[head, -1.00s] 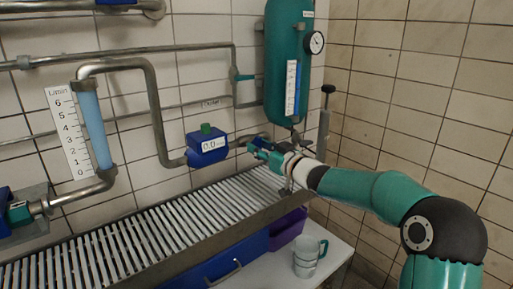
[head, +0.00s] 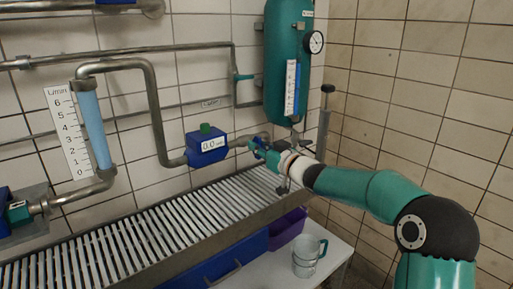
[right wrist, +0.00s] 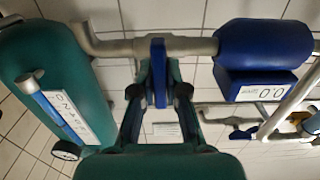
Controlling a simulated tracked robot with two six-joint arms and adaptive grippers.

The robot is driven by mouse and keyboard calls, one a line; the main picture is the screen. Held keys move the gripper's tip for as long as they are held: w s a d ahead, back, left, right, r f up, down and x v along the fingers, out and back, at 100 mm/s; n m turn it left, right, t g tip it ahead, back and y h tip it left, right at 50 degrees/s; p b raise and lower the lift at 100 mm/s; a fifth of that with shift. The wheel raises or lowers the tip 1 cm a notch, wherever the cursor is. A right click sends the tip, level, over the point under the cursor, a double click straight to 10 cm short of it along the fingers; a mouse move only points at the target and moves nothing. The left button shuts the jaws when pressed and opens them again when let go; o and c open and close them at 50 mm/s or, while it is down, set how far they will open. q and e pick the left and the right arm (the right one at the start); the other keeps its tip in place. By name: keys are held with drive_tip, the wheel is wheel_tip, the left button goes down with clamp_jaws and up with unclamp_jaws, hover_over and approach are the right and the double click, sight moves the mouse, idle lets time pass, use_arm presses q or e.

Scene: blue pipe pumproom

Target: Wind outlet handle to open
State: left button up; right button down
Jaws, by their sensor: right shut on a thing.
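The outlet handle is a narrow blue bar (right wrist: 158,75) on the grey pipe in the right wrist view, upright in that picture. My right gripper (right wrist: 158,68) has a finger on each side of it and is shut on it. In the head view my right gripper (head: 258,149) is at the pipe between the blue meter (head: 207,146) and the green tank (head: 289,65); it mostly hides the handle. The meter reads 0.0. My left gripper is not in view.
A slatted metal grating (head: 150,232) runs below the pipes. A vertical grey rod (head: 325,125) stands close to my right arm. A tiled wall is behind.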

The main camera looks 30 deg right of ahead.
drive_tip(key=shift+f+n, duration=0.1)
drive_tip(key=shift+n, duration=0.2)
drive_tip(key=n+b, duration=0.2)
drive_tip(key=n, duration=0.2)
drive_tip(key=shift+a+f, duration=0.1)
drive_tip(key=shift+a, duration=0.05)
drive_tip(key=n+b, duration=0.1)
drive_tip(key=n, duration=0.2)
drive_tip(key=n+b, duration=0.2)
drive_tip(key=n, duration=0.2)
drive_tip(key=n+b, duration=0.1)
drive_tip(key=n, duration=0.2)
drive_tip(key=shift+a+f, duration=0.25)
drive_tip(key=shift+f, duration=0.15)
drive_tip(key=n+b, duration=0.2)
drive_tip(key=n, duration=0.3)
drive_tip(key=shift+f, duration=0.15)
drive_tip(key=c, duration=1.2)
unclamp_jaws()
drive_tip(key=shift+r, duration=0.2)
